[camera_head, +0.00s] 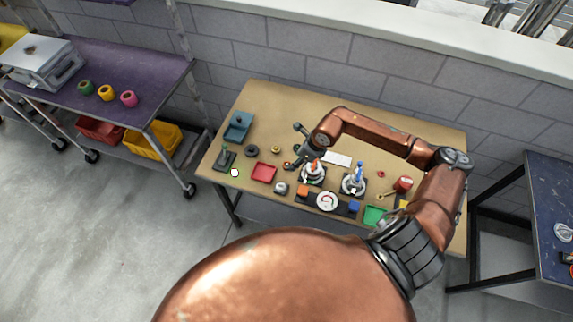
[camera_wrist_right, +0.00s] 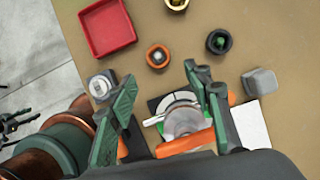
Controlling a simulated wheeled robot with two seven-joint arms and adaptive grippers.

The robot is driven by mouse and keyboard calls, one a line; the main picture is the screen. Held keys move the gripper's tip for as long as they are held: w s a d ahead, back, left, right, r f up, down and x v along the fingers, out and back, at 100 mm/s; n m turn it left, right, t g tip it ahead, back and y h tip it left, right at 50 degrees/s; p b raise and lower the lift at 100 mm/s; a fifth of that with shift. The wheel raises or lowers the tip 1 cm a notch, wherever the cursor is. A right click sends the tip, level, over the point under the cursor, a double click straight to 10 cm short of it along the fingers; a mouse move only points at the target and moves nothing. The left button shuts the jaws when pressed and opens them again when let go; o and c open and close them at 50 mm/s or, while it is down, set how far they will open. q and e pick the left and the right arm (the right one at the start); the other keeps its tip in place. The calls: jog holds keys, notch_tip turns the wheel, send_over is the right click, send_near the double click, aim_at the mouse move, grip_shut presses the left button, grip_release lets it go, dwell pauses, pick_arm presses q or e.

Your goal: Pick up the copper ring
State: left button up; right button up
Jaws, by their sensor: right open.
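The height of the fingers above the table is hard to judge. My left gripper is not in view.
A red tray (camera_wrist_right: 104,28) lies up and left of the ring in the wrist view. A dark ring with a green centre (camera_wrist_right: 219,42) and a grey block (camera_wrist_right: 259,82) are to the right. A round device (camera_wrist_right: 184,121) stands below the fingers. Bare tabletop surrounds the ring.

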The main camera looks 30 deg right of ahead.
aim_at(288, 165)
jog(key=x, duration=0.6)
jog(key=shift+w+a+r+p, duration=0.15)
jog(key=shift+w+a+p, duration=0.1)
jog(key=shift+w+p, duration=0.1)
jog(key=shift+c, duration=0.2)
jog(key=c, duration=1.2)
jog(key=shift+r, duration=0.1)
